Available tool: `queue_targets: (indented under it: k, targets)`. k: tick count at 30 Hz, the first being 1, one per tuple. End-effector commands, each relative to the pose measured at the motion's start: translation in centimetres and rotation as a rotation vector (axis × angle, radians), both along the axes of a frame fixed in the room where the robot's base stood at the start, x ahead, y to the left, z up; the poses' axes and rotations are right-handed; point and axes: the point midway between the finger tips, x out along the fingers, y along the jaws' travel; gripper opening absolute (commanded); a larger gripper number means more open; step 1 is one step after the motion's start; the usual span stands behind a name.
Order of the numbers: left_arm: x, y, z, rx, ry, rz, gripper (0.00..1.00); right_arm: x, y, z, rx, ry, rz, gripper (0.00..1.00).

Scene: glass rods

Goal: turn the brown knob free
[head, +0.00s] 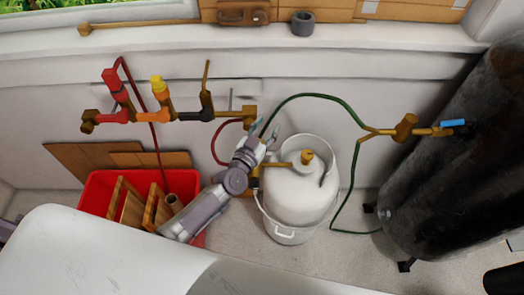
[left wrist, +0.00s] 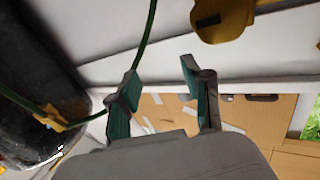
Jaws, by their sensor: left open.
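Several brass-brown parts show, and I cannot tell for sure which is the brown knob. One knob (head: 307,157) sits on top of the white gas tank (head: 300,195). Another brown round part (head: 404,127) is on the brass fitting near the dark cylinder. A brown fitting (head: 250,116) ends the wall pipe; a brass-yellow part, perhaps this one, shows at the top of the left wrist view (left wrist: 222,20). My left gripper (head: 268,130) is open and empty, just below right of the pipe end and left of the tank knob. Its fingers (left wrist: 160,72) touch nothing visible.
A green hose (head: 310,96) arches just behind my gripper to the dark cylinder (head: 450,165) on the right. Red, orange and yellow valves (head: 157,98) line the wall pipe. A red crate (head: 98,190) stands below. A white surface (head: 90,250) fills the front.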

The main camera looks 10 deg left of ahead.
Motion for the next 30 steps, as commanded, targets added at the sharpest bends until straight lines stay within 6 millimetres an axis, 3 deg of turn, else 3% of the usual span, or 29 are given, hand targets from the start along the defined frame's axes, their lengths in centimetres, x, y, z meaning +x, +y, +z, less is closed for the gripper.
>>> queue_targets:
  k: [6,13,30]
  targets:
    - [-1.9,-0.3,-3.9,0.013,0.096,-0.043,0.49,0.0,0.0,-0.1,0.0,0.0,0.0,0.91]
    - [-3.4,-0.4,-6.7,0.025,0.171,-0.07,0.49,0.0,0.0,-0.1,0.0,0.0,0.0,0.91]
    - [-3.9,-0.5,-7.6,0.027,0.196,-0.079,0.49,0.0,0.0,-0.1,0.0,0.0,0.0,0.91]
